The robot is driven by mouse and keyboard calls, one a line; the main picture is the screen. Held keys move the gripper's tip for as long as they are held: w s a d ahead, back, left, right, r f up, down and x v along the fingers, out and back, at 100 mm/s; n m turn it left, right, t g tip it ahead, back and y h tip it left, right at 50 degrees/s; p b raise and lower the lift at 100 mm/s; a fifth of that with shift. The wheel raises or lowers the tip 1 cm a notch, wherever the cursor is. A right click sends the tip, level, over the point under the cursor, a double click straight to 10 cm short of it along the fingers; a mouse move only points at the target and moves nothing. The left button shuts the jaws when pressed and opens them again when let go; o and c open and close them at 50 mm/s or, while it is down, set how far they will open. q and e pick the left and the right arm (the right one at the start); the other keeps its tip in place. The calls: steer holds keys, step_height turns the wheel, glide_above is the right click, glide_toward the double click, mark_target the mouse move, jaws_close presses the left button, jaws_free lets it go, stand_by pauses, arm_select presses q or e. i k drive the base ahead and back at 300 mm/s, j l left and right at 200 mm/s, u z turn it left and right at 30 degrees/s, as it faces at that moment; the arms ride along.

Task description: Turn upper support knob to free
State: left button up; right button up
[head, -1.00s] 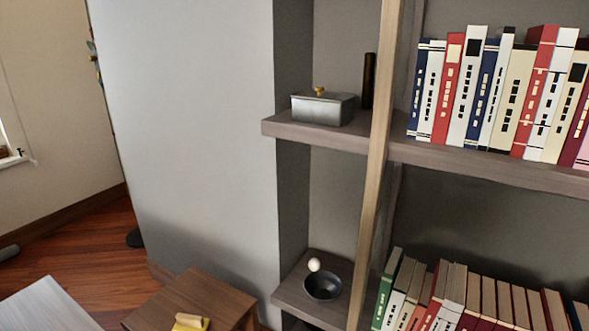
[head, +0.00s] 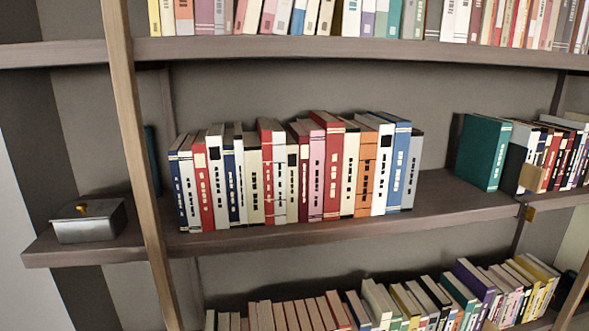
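No part clearly recognisable as the upper support knob shows in the head view. A small brass-coloured piece (head: 530,213) sits at the front edge of the middle shelf on the right, by an upright. A tan block-like piece (head: 533,180) shows just above it, in front of books. Both are too small to tell what they are or how they are turned. Neither of my grippers is in view.
A light wooden post (head: 138,150) stands in front of the shelves at the left. The middle shelf (head: 330,232) holds a grey lidded box (head: 88,220) and a row of books (head: 290,175). A teal book (head: 483,152) stands to the right past a gap.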

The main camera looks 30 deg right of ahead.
mark_target(531, 214)
steer(key=z, duration=2.4)
